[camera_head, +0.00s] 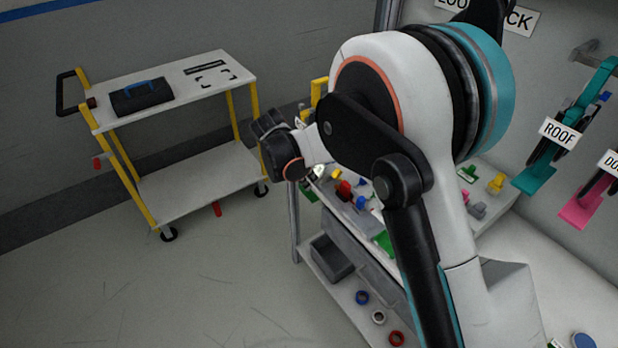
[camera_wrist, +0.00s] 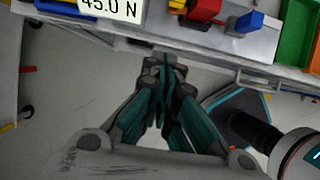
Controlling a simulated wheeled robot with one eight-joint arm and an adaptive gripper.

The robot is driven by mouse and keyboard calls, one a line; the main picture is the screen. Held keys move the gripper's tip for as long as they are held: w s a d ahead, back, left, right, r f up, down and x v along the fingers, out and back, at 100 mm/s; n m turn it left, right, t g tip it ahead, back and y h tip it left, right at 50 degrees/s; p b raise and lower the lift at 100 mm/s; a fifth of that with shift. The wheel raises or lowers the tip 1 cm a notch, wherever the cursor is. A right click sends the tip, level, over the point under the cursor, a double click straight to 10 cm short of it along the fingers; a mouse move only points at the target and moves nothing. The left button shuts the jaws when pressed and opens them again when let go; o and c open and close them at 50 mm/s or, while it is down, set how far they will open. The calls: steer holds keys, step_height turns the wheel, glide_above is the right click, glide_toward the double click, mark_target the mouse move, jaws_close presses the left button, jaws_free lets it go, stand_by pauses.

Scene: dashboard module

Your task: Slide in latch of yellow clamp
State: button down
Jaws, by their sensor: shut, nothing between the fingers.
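My gripper (camera_wrist: 164,68) shows in the wrist view with its teal and grey fingers together and nothing between them. Its tips are near the front edge of a grey workbench (camera_wrist: 225,48). I cannot make out the latch of a yellow clamp in either view. A yellow piece (camera_head: 497,183) stands on the bench in the head view, and another yellow part (camera_head: 318,90) shows behind my arm; I cannot tell whether either is the clamp. My arm hides much of the bench in the head view.
A white cart (camera_head: 165,88) with yellow legs stands left. Coloured rings (camera_head: 378,317) lie on the lower shelf. The floor between is clear.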

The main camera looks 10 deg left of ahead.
steer(key=w+d+f, duration=0.1)
steer(key=w+d+f+b, duration=0.1)
steer(key=f, duration=0.1)
steer(key=w+d+f+b, duration=0.1)
steer(key=shift+w+f, duration=0.2)
steer(key=shift+f, duration=0.05)
steer(key=shift+w+d+r+b, duration=0.3)
steer(key=shift+w+d+r, duration=0.1)
steer(key=shift+r, duration=0.2)
steer(key=shift+r, duration=0.1)
steer(key=shift+w+d+r+g+y, duration=0.1)
steer(key=shift+w+r+g+y, duration=0.05)
steer(key=shift+g+y, duration=0.15)
